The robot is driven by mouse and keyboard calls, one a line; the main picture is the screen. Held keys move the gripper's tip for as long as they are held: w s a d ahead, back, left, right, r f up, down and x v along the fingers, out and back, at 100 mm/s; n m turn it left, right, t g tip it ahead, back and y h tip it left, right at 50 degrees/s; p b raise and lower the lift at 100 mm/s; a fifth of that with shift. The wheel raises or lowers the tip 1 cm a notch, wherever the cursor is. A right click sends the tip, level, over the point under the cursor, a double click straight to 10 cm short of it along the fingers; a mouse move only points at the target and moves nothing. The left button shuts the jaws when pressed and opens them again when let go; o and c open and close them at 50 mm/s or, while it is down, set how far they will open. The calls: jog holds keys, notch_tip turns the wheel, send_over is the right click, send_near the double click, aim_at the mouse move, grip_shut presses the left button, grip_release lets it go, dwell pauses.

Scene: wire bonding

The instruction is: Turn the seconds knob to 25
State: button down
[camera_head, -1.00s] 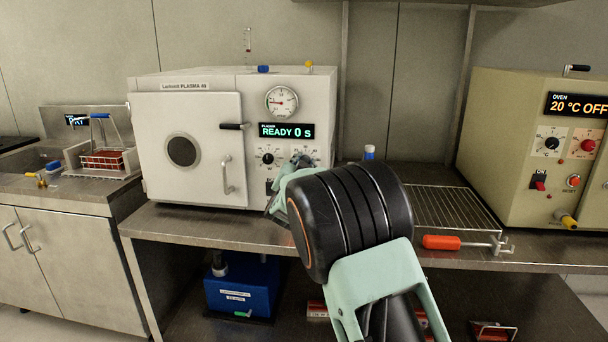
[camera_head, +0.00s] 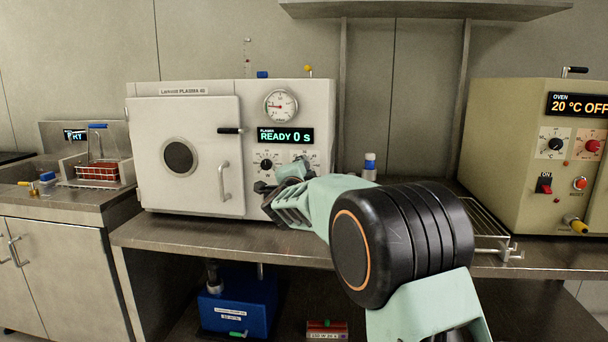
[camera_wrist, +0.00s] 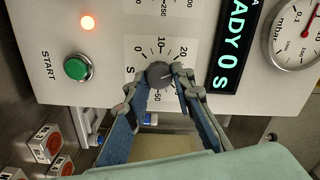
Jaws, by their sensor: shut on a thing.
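The seconds knob (camera_wrist: 159,74) is a small dark grey round knob on the plasma cleaner's (camera_head: 188,92) pale front panel. In the wrist view it has a printed scale showing 0, 10 and 20, with an "S" beside it. My gripper (camera_wrist: 158,82) is shut on the knob, with one fingertip on each side. The fingers cover part of the scale, and I cannot read the pointer's exact mark. In the head view my gripper hides the knob. The display (camera_head: 286,136) reads READY 0 s.
A green START button (camera_wrist: 77,67) and a lit red lamp (camera_wrist: 88,22) are on the same panel. A pressure gauge (camera_head: 281,105) sits above the display. The closed chamber door (camera_head: 205,120) is to the left. A beige oven (camera_head: 500,130) stands at the right.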

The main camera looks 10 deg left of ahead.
jog(key=shift+m, duration=0.3)
dwell(0.4)
jog(key=c, duration=1.7)
grip_release()
jog(key=shift+o, duration=0.2)
jog(key=shift+s, duration=0.1)
jog(key=s, duration=1.2)
jog(key=shift+a, duration=0.25)
